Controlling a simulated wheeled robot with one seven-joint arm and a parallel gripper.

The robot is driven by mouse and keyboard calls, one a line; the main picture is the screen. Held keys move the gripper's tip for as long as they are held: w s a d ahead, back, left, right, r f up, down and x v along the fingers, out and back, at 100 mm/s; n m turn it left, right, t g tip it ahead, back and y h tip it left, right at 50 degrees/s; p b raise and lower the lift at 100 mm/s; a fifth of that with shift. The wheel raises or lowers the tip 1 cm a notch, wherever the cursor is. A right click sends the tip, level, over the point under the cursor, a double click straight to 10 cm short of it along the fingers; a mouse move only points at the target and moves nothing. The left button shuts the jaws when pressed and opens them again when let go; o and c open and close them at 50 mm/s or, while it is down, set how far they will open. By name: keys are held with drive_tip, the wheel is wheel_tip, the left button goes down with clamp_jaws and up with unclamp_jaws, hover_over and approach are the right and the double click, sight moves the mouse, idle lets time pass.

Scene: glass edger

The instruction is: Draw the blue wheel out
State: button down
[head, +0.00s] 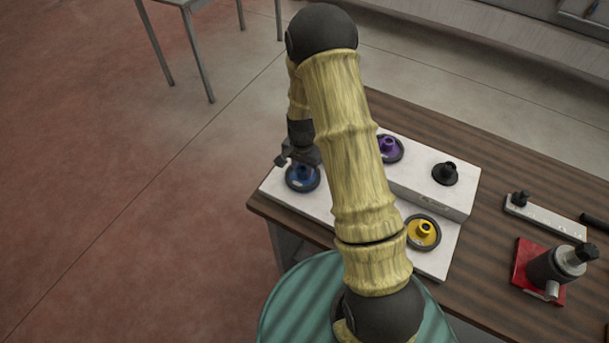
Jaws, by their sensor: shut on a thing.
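The blue wheel (302,179) sits at the left end of the white block (278,188) on the wooden table. It has a dark rim and a raised hub. My gripper (301,163) is directly above it, pointing down, with its fingers shut on the hub. The fingertips are small and partly merge with the dark hub. Whether the wheel touches the white surface cannot be told from this view.
A purple wheel (390,148), a black wheel (445,173) and a yellow wheel (423,232) are on the stepped white block. A red-based dark device (553,268) and a white strip (546,215) stand at right. Open floor lies left of the table.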

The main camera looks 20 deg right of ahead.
drive_tip(key=shift+r+p, duration=0.3)
drive_tip(key=shift+r, duration=0.25)
idle(0.4)
drive_tip(key=shift+r+p, duration=1.95)
drive_tip(key=shift+r, duration=0.85)
wheel_tip(320, 180, up, 4)
drive_tip(key=p, duration=0.2)
drive_tip(key=shift+p, duration=0.35)
